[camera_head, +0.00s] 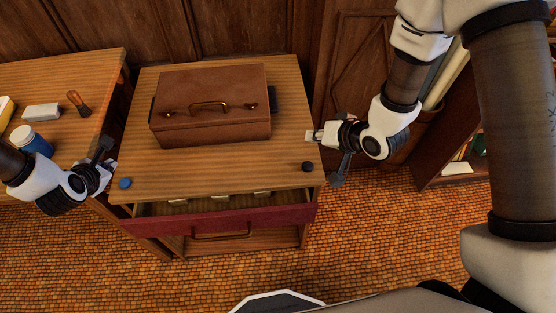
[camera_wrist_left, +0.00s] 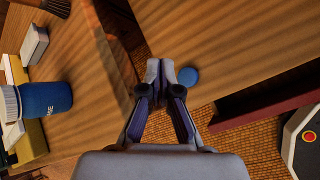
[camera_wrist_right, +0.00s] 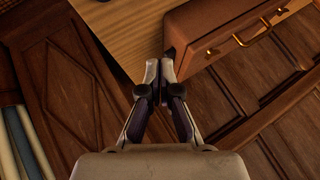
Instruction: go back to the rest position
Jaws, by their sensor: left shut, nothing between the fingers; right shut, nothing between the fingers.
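My left gripper (camera_head: 106,160) is at the left of the wooden cabinet, near the blue disc (camera_head: 125,183) on the cabinet top. In the left wrist view its fingers (camera_wrist_left: 160,72) are together and empty, with the blue disc (camera_wrist_left: 188,76) just beside the tips. My right gripper (camera_head: 322,140) is at the cabinet's right edge. In the right wrist view its fingers (camera_wrist_right: 160,72) are together and empty, with the brown case (camera_wrist_right: 215,35) beyond them.
The case (camera_head: 212,110) lies closed on the cabinet top (camera_head: 215,175). A dark round disc (camera_head: 307,167) is near the right front corner. The red-fronted drawer (camera_head: 225,220) stands open. A side table (camera_head: 65,80) holds a blue jar (camera_head: 30,140), a pale block (camera_head: 42,111) and a brush (camera_head: 77,102).

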